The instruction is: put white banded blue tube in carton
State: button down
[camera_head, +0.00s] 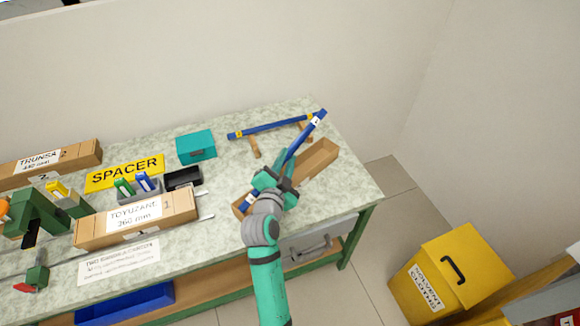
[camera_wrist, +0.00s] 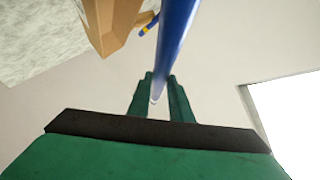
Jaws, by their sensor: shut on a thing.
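The white banded blue tube (camera_head: 303,138) is held tilted in my gripper (camera_head: 277,178), with its far end up to the right. White bands show near both its ends. In the wrist view the tube (camera_wrist: 176,35) runs up from between the fingers of my gripper (camera_wrist: 160,97). The carton (camera_head: 318,160) is a long open cardboard box at the right of the bench. The tube and gripper cross in front of it and hide its middle. I cannot tell how high the tube is above it. The carton also shows in the wrist view (camera_wrist: 112,22).
A blue tube with yellow bands (camera_head: 268,127) lies on wooden supports behind the carton. A teal box (camera_head: 196,147), a black tray (camera_head: 183,178) and a closed carton labelled TOYUZAKE (camera_head: 140,218) stand to the left. A yellow bin (camera_head: 450,272) stands on the floor at right.

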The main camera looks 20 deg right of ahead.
jog(key=shift+w+d+f, duration=0.4)
jog(key=shift+f, duration=0.25)
jog(key=shift+w+d+f, duration=0.35)
jog(key=shift+w+f, duration=0.05)
jog(key=shift+f, duration=0.2)
notch_tip(320, 180, down, 4)
jog(key=shift+d+r, duration=0.1)
jog(key=shift+r, duration=0.05)
jog(key=c, duration=1.6)
grip_release()
jog(key=shift+r, duration=0.1)
